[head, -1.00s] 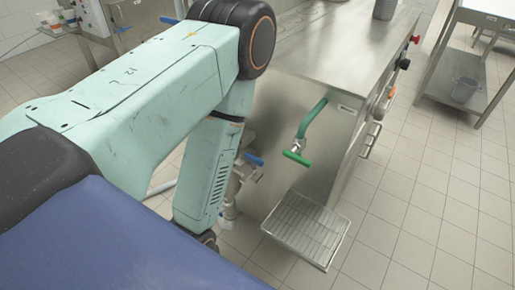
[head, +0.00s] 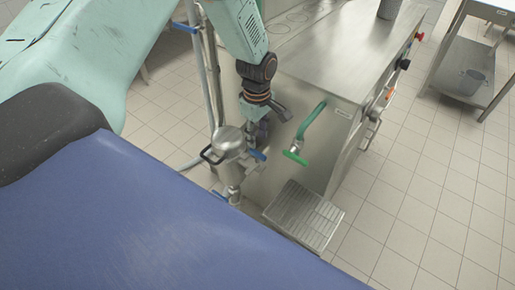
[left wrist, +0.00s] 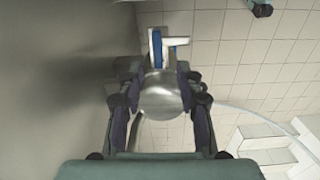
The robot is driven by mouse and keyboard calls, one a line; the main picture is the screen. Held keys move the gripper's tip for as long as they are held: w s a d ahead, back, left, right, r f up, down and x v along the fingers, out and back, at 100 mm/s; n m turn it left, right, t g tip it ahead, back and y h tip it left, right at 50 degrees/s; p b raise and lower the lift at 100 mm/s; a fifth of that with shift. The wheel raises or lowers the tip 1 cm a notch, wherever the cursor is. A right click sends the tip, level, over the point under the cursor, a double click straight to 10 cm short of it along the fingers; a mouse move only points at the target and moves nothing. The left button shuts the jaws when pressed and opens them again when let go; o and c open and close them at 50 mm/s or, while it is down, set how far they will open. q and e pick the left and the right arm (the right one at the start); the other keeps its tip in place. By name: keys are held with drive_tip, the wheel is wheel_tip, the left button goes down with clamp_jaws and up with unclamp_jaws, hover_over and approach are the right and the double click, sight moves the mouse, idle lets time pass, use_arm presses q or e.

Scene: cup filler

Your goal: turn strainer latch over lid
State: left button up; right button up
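The strainer (head: 232,165) is an upright steel canister with a round lid (head: 228,137), beside the steel machine's left side. A dark looped bar, which looks like the latch (head: 212,157), sticks out at the lid's left front; whether it crosses the lid is unclear. My left gripper (head: 265,128) is just right of the strainer. In the left wrist view my left gripper (left wrist: 158,88) is open, its fingers spread to either side of a round metal surface (left wrist: 160,98) that looks like the lid. Contact cannot be told. My right gripper is not in view.

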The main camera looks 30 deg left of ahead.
sight(258, 152)
use_arm(q)
drive_tip(key=shift+w+a+r+n, duration=0.15)
drive_tip(key=shift+w+a+n, duration=0.1)
drive_tip(key=shift+w+n, duration=0.05)
wheel_tip(258, 152, down, 8)
drive_tip(key=shift+d+r+b, duration=0.1)
drive_tip(key=shift+r+b, duration=0.15)
drive_tip(key=shift+b, duration=0.45)
drive_tip(key=shift+s+d, duration=0.1)
drive_tip(key=shift+d, duration=0.05)
drive_tip(key=c, duration=0.4)
clamp_jaws()
